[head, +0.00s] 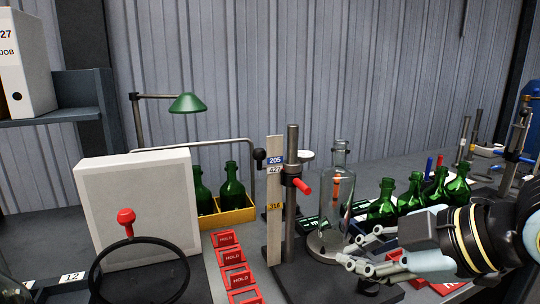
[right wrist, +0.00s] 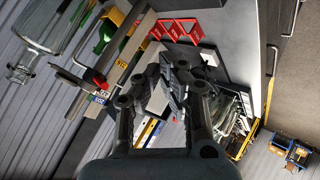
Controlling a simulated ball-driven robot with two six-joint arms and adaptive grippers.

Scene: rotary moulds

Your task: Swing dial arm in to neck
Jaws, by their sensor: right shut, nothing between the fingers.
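A clear glass bottle (head: 338,200) stands upright on a round base right of a steel post (head: 291,215). A red handle (head: 301,185) sticks out from a clamp on the post. A black knob (head: 259,155) and a small pale disc (head: 305,155) sit near the post's upper part; I cannot tell which belongs to the dial arm. My right gripper (head: 350,258) is shut and empty, low in front of the bottle's base and apart from the post. It also shows in the right wrist view (right wrist: 162,75). My left gripper is out of view.
A labelled upright scale (head: 274,215) stands beside the post. Several green bottles (head: 383,205) stand to the right. Red HOLD blocks (head: 233,257) line the left of the black base. A pale panel (head: 135,205) and black ring (head: 140,242) stand further left.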

